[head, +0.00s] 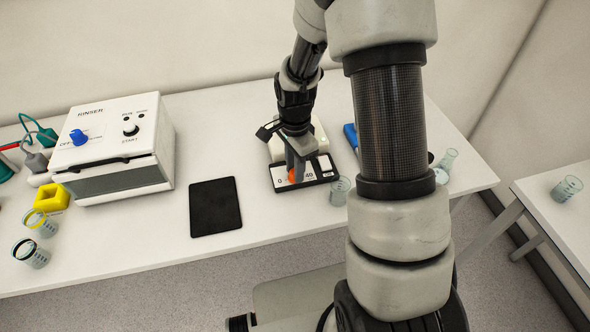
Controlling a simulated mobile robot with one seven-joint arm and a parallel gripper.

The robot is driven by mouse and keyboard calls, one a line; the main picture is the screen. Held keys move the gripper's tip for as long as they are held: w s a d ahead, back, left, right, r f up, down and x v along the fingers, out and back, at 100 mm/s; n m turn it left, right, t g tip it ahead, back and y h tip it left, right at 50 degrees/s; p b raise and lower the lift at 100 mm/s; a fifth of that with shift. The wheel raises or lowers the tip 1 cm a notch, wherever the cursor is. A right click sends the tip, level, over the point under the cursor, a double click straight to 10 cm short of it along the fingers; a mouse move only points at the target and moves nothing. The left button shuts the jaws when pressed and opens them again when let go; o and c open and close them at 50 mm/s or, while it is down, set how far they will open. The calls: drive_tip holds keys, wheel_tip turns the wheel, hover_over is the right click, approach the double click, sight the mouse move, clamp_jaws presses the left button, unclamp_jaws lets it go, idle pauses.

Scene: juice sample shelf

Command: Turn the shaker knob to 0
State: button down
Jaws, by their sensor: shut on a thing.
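The shaker (328,176) stands on the white table at the centre, with a black front panel marked 0 at its left and 40 to the right. Its orange-red knob (292,176) shows low on the panel, partly covered by my gripper. My gripper (296,172) points down at the panel and is shut on the knob. The knob's pointer and exact setting are hidden. My arm covers part of the shaker's top.
A black mat (215,207) lies left of the shaker, and a white rinser box (113,148) with a blue knob stands further left. A glass beaker (340,190) stands close to the shaker's right. Beakers (31,253) and a yellow block (52,199) are at far left.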

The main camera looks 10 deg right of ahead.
drive_tip(key=n+b, duration=0.1)
drive_tip(key=n, duration=0.3)
drive_tip(key=shift+n, duration=0.3)
drive_tip(key=n+b, duration=0.1)
drive_tip(key=n, duration=0.3)
drive_tip(key=shift+w+n, duration=0.1)
drive_tip(key=shift+n, duration=0.2)
drive_tip(key=n, duration=0.4)
drive_tip(key=shift+n, duration=0.3)
drive_tip(key=n, duration=0.3)
drive_tip(key=shift+r+n, duration=0.1)
drive_tip(key=shift+n, duration=0.2)
drive_tip(key=n, duration=0.4)
drive_tip(key=shift+n, duration=0.3)
drive_tip(key=n+p, duration=0.1)
drive_tip(key=n, duration=0.2)
drive_tip(key=shift+n+p, duration=0.3)
drive_tip(key=shift+p, duration=0.05)
drive_tip(key=n+p, duration=0.1)
drive_tip(key=n, duration=0.2)
drive_tip(key=shift+a, duration=0.1)
drive_tip(key=shift+n+p, duration=0.95)
drive_tip(key=shift+n, duration=0.95)
